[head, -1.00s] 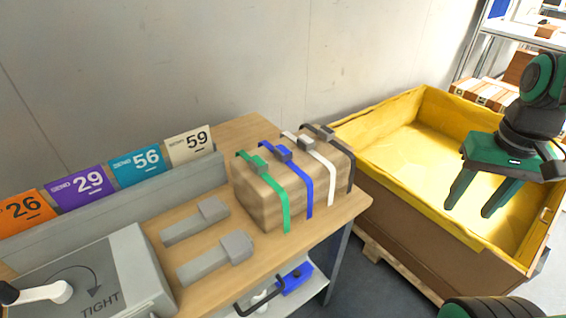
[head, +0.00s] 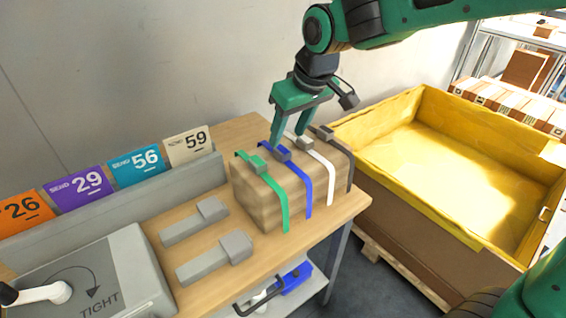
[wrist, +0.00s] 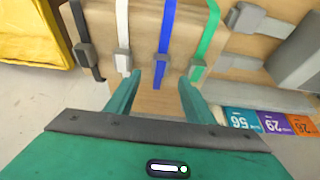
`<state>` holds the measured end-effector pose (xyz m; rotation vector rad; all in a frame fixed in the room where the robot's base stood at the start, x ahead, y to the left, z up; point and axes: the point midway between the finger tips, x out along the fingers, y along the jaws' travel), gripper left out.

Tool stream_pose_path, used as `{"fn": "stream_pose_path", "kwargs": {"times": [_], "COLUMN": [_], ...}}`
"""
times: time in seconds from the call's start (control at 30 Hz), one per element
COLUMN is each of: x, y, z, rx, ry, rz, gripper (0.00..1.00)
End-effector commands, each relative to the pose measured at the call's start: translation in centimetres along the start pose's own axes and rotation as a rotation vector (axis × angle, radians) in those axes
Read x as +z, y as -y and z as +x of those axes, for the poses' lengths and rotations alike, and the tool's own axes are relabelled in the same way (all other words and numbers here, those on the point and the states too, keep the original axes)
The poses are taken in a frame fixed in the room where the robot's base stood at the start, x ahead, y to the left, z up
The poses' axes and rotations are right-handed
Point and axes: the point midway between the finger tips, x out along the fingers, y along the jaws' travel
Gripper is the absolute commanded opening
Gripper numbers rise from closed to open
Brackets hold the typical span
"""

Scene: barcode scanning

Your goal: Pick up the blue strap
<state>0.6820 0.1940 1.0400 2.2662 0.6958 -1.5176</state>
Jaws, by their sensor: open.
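The blue strap (head: 307,190) hangs over a brown block (head: 258,200) on the wooden table, between a green strap (head: 283,208) and a white strap (head: 323,170). A dark grey strap (head: 341,153) is at the block's right end. Each strap has a buckle on top. My gripper (head: 289,143) is open above the block's back edge, fingers pointing down near the blue strap's buckle. In the wrist view, the blue strap (wrist: 167,28) and its buckle lie ahead of and between my open fingertips (wrist: 160,82).
Two grey buckle pieces (head: 215,258) lie on the table (head: 250,132) left of the block. Numbered cards (head: 137,160) stand in a grey rail behind. A grey box with a TIGHT crank (head: 110,270) is front left. A yellow-lined bin (head: 440,150) stands right.

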Motion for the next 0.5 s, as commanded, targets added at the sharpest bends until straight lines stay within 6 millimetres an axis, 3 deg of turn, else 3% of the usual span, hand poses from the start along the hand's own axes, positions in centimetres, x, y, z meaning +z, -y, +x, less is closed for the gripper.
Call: {"fn": "stream_pose_path", "kwargs": {"times": [0.17,0.5], "x": [0.1,0.4], "y": [0.0,-0.1], "z": [1.0,5.3], "rx": [0.000,0.001], "ry": [0.000,0.002], "rz": [0.000,0.001], "gripper": [0.48,0.48]}}
